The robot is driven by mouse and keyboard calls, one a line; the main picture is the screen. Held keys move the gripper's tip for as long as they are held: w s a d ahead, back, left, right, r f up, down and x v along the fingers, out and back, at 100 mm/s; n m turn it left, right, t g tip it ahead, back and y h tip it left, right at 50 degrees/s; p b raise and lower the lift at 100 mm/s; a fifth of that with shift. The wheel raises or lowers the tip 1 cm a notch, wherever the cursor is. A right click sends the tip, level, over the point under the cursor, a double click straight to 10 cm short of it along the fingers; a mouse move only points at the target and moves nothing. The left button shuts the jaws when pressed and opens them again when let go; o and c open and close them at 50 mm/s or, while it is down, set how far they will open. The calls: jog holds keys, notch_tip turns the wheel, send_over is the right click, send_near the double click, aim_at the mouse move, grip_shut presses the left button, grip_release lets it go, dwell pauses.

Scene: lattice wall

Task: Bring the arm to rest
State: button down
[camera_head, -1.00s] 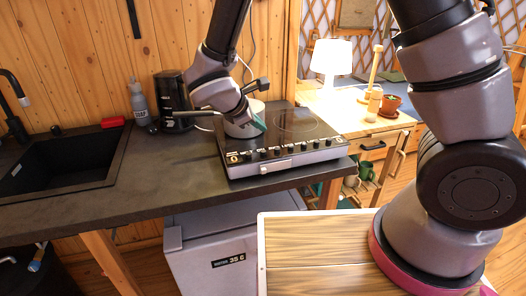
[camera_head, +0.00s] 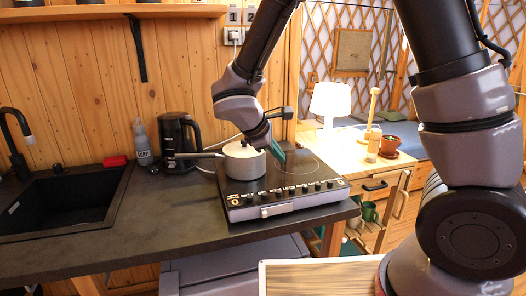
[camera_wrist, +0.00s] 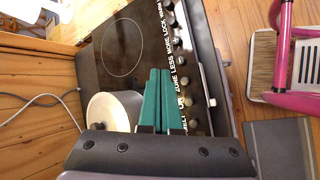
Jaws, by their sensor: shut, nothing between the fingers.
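My gripper (camera_head: 278,156) is above the cooktop, just right of the pot, with its green fingers pointing down. In the wrist view the two green fingers of my gripper (camera_wrist: 161,78) lie side by side, shut, with nothing between them. The pale pot (camera_head: 243,160) with a lid and long handle stands on the left part of the black cooktop (camera_head: 290,196). The pot (camera_wrist: 112,108) also shows left of the fingers in the wrist view, partly hidden by the gripper body. I cannot tell whether the fingers touch the pot.
A black kettle (camera_head: 176,140), a grey bottle (camera_head: 142,145) and a red sponge (camera_head: 115,161) stand by the wall, right of the sink (camera_head: 62,205). The front counter is bare.

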jog(key=s+d+r+m+y, duration=0.4)
jog(key=s+d+r+m, duration=0.2)
jog(key=d+r+m, duration=0.3)
jog(key=s+d+r+m+t+y, duration=0.1)
jog(key=s+d+r+m+y, duration=0.2)
jog(key=s+d+r+m, duration=0.3)
jog(key=d+r+m, duration=0.3)
jog(key=r+m, duration=0.2)
jog(key=r, duration=0.2)
jog(key=shift+d+t+y, duration=0.3)
jog(key=shift+d+y, duration=0.1)
